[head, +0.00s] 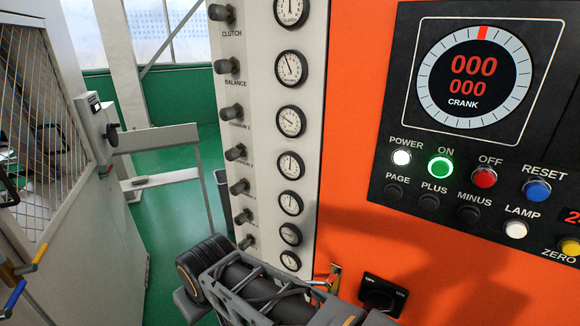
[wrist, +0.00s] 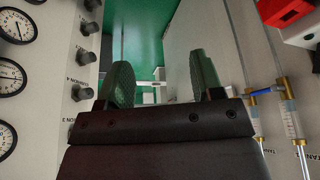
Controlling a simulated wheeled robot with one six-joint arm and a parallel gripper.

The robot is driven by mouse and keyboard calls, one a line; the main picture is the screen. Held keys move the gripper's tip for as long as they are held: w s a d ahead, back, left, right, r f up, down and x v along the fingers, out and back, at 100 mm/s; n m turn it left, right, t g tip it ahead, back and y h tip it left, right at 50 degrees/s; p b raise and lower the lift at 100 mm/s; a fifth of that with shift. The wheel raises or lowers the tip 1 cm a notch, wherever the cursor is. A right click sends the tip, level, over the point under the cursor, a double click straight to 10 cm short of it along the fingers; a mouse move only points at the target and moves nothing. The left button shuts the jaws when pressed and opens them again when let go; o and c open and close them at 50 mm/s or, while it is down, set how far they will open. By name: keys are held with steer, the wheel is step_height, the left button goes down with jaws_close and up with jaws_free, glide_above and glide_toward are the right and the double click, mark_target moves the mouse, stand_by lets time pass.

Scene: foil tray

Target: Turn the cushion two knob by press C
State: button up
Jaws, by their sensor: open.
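A cream panel (head: 268,150) on the side of the orange press carries a column of dark knobs with a column of round gauges beside it. The small labels are partly blurred; CLUTCH and BALANCE are readable, with cushion labels lower down. The likely cushion two knob (head: 236,153) is a dark knob about midway down the column. I cannot tell for certain which knob matches it in the wrist view. My gripper (wrist: 161,82) is open and empty, its two fingers apart beside the knob column in the wrist view. In the head view my arm covers the lower panel area.
A control box (head: 480,130) with a CRANK dial and coloured buttons is on the orange press at right. A rotary switch (head: 381,294) sits below it. A grey mesh-fronted cabinet (head: 50,190) stands left.

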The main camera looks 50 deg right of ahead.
steer(key=shift+f, duration=0.1)
steer(key=m+g+h+b, duration=0.2)
steer(key=m+h+b, duration=0.6)
steer(key=h, duration=1)
glide_toward(227, 156)
steer(key=shift+n, duration=0.4)
steer(key=d, duration=0.3)
steer(key=w+d+p, duration=0.1)
steer(key=d, duration=0.3)
steer(key=d+p, duration=0.1)
steer(key=d, duration=0.3)
steer(key=shift+w, duration=0.15)
